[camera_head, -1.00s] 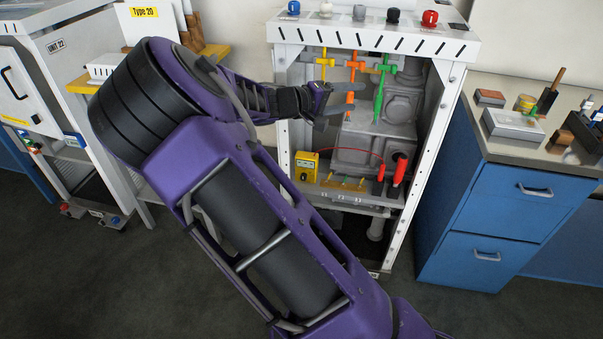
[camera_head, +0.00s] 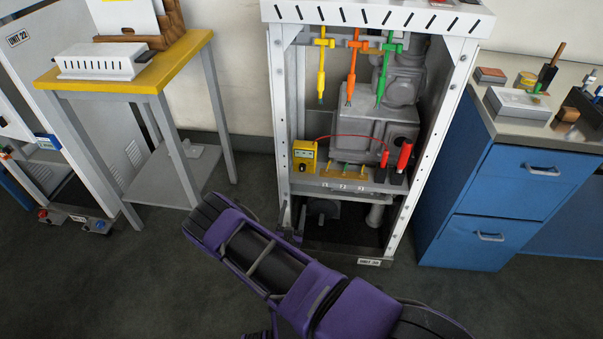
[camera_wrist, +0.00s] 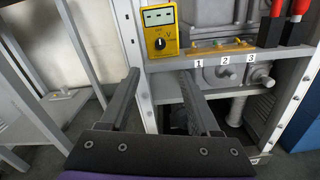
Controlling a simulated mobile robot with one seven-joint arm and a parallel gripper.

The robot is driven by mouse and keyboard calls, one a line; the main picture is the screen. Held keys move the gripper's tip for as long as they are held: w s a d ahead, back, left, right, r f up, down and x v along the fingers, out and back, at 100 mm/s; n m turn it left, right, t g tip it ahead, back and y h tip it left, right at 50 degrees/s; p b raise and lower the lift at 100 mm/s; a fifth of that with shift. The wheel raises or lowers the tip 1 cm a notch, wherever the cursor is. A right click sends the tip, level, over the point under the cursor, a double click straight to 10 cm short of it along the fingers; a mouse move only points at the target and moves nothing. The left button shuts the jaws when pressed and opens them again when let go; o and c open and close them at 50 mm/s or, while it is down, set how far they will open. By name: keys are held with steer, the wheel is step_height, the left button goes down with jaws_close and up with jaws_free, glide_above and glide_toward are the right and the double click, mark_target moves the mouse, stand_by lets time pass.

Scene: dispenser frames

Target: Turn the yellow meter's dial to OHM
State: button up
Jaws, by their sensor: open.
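The yellow meter (camera_head: 304,157) stands upright at the left end of the shelf inside the white dispenser frame. In the wrist view the meter (camera_wrist: 173,28) shows a pale display at its top and a round black dial (camera_wrist: 160,43) with a light pointer mark. The dial's labels are too small to read surely. My gripper (camera_wrist: 159,76) is open and empty, its two fingers spread below and in front of the meter, touching nothing that I can see. In the head view it is small and low by the frame's left post.
A red lead (camera_head: 346,138) runs from the meter to red probes (camera_head: 404,157) at the right. Yellow, orange and green probes (camera_head: 382,75) hang above. The frame's left post (camera_wrist: 132,45) stands close beside the meter. A yellow-topped table (camera_head: 130,72) is at the left, blue drawers (camera_head: 505,195) at the right.

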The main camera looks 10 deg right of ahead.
mark_target(302, 170)
steer(key=b+x, duration=0.2)
steer(key=x, duration=1.4)
steer(key=shift+w+d+b, duration=0.1)
steer(key=shift+w+b, duration=0.15)
steer(key=shift+b, duration=0.1)
steer(key=shift+c, duration=0.3)
jaws_close()
